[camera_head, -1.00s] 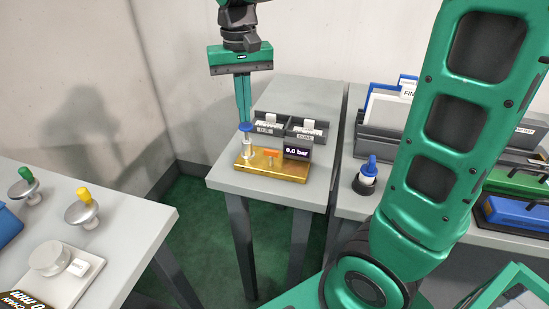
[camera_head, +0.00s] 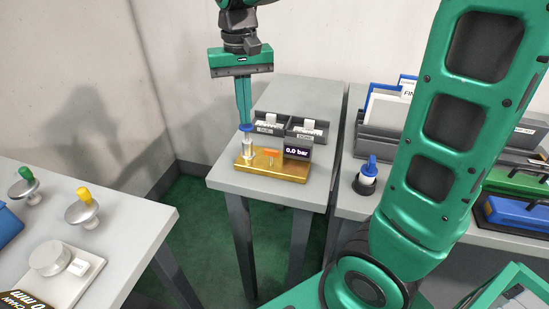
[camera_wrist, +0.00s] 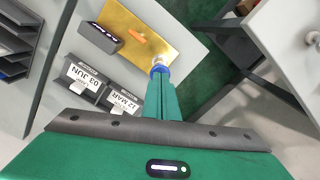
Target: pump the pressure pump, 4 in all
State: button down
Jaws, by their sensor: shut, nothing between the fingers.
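The pressure pump has a gold base (camera_head: 285,170) on the small grey table, with a blue-topped plunger (camera_head: 246,128) at its left end. A dark display (camera_head: 297,150) on the base reads 0.0 bar. An orange part (camera_head: 270,153) lies on the base beside the plunger. My gripper (camera_head: 245,121) points straight down with its fingers shut and empty, its tips right at the blue knob. In the wrist view the fingertips (camera_wrist: 160,78) meet the blue knob (camera_wrist: 159,69) and partly cover it; I cannot tell whether they press on it.
Two dark trays with date cards (camera_head: 268,124) stand behind the pump.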

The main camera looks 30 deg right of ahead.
jog(key=shift+f, duration=1.8)
jog(key=shift+r, duration=2.05)
jog(key=shift+f, duration=0.3)
jog(key=shift+f, duration=1.75)
jog(key=shift+r, duration=2.05)
